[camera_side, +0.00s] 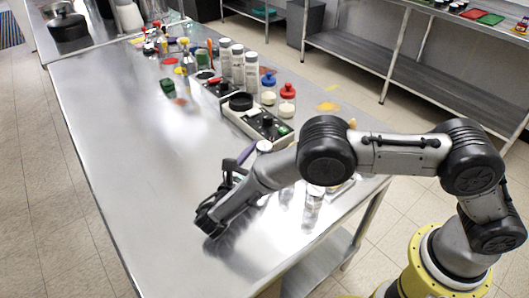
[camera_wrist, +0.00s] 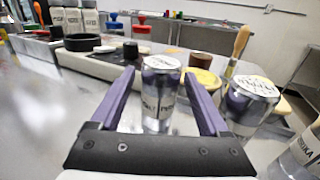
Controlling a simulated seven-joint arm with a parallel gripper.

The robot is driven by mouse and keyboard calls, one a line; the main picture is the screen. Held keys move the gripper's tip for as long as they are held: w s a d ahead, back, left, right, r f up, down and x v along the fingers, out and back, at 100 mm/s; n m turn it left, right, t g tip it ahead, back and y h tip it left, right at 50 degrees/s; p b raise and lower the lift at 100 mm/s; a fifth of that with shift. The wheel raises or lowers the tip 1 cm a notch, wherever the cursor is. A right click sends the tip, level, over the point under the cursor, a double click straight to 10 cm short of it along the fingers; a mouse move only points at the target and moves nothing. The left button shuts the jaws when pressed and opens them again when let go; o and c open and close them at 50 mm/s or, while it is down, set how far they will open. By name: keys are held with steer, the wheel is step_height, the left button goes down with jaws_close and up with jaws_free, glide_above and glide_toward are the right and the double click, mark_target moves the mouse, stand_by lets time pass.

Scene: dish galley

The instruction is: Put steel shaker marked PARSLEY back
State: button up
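In the wrist view a steel shaker (camera_wrist: 161,95) with a pale lid stands upright, framed between the two purple fingers of my gripper (camera_wrist: 162,78). The fingers are spread, with gaps on both sides of it; how deep it sits between them I cannot tell. Its label is too small to read surely. A second steel shaker (camera_wrist: 246,108) stands to the right, and a third (camera_wrist: 302,152), its label ending in "RIKA", is cut off at the lower right. In the side view my gripper (camera_side: 222,205) is low over the table, largely hidden by its own wrist.
A black-and-white device (camera_side: 258,120) lies nearer. A wooden-handled brush (camera_wrist: 239,45) rises behind the shakers. The table's left side is clear.

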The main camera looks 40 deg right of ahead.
steer(key=shift+r, duration=0.1)
steer(key=shift+a+r, duration=0.1)
steer(key=shift+r, duration=0.05)
steer(key=v, duration=1.2)
